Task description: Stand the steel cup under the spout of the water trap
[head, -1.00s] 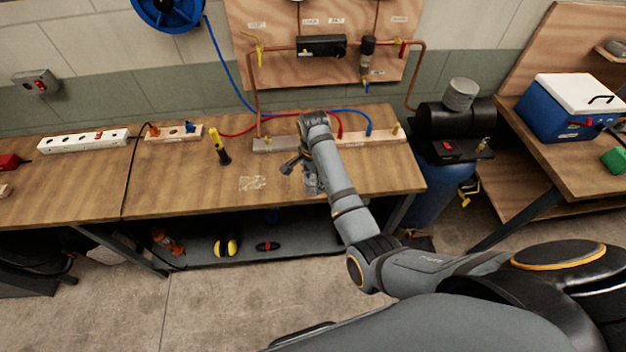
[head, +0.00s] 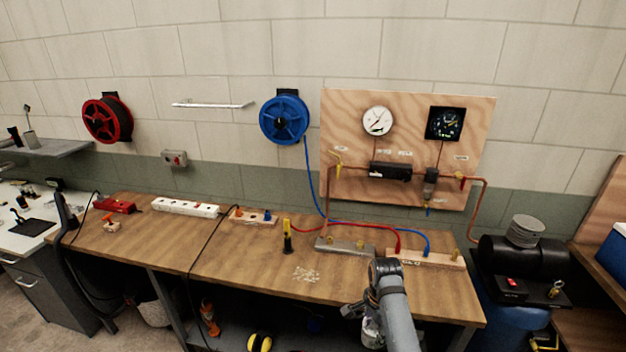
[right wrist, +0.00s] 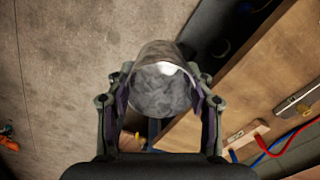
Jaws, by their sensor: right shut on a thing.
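The steel cup (right wrist: 160,90) shows in the right wrist view as a shiny grey round vessel between the two fingers. My right gripper (right wrist: 158,78) is shut on it. In the head view the cup (head: 372,333) is partly hidden by my right gripper (head: 364,316) and forearm, at the front edge of the bench. The water trap (head: 430,187) hangs on the plywood panel, with a small blue spout (head: 428,211) pointing down. The cup is below and left of the spout in the picture, well apart from it. My left gripper is not in view.
The wooden bench (head: 230,262) carries a metal block (head: 345,246), a wooden strip (head: 425,258) with fittings, red and blue hoses, and a yellow-black tool (head: 287,238). A black compressor (head: 522,262) stands right of the bench. The bench middle is mostly clear.

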